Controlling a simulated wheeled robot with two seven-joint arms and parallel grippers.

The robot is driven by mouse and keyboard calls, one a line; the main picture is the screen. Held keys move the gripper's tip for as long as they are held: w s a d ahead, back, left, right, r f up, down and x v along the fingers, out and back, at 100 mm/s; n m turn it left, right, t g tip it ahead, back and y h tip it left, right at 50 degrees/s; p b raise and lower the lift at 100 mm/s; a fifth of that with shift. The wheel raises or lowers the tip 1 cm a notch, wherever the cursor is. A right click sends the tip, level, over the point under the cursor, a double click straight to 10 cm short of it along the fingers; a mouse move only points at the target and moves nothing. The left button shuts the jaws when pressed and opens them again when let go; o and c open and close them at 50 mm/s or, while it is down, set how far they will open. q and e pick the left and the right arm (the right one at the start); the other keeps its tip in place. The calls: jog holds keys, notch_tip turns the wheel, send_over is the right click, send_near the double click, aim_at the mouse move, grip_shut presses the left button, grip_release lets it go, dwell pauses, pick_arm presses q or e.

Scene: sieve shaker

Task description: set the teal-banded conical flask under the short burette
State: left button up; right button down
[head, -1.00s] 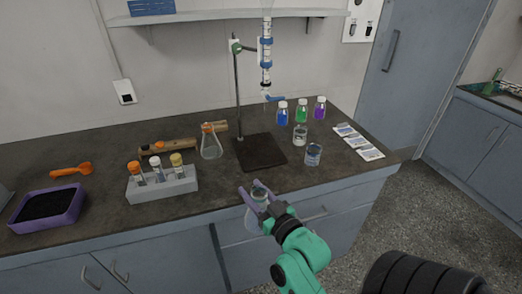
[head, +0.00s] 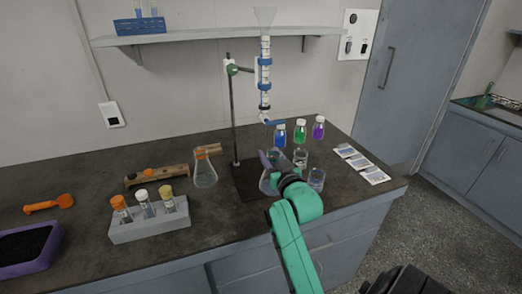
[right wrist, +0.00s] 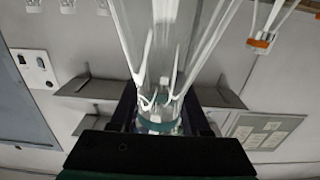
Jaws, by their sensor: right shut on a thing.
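My right gripper (head: 274,160) is shut on the neck of a clear conical flask (head: 267,184). The flask's teal band (right wrist: 158,127) shows between the fingers in the right wrist view. The flask looks upright, in front of the right part of the dark stand base (head: 248,190); whether it touches the base cannot be told. The burette (head: 265,75), with blue rings and a funnel on top, is clamped to the stand rod (head: 233,120). Its blue tap (head: 273,122) is above and behind the gripper. The gripper partly hides the flask. My left gripper is not in view.
An orange-banded flask (head: 204,173) stands left of the stand base. A tube rack (head: 150,228) is front left. Beakers (head: 316,180) and capped bottles (head: 300,132) stand close on the right. A shelf (head: 190,36) hangs behind.

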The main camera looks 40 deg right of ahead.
jog(key=w+d+f+p, duration=0.1)
jog(key=w+d+f, duration=0.1)
jog(key=w, duration=0.6)
jog(key=shift+d+f+p, duration=0.35)
jog(key=shift+f, duration=0.55)
jog(key=shift+c, duration=1.8)
grip_release()
jog(key=shift+s, duration=0.1)
jog(key=shift+r, duration=0.1)
jog(key=b+v, duration=0.1)
jog(key=v, duration=1.1)
jog(key=shift+a, duration=0.1)
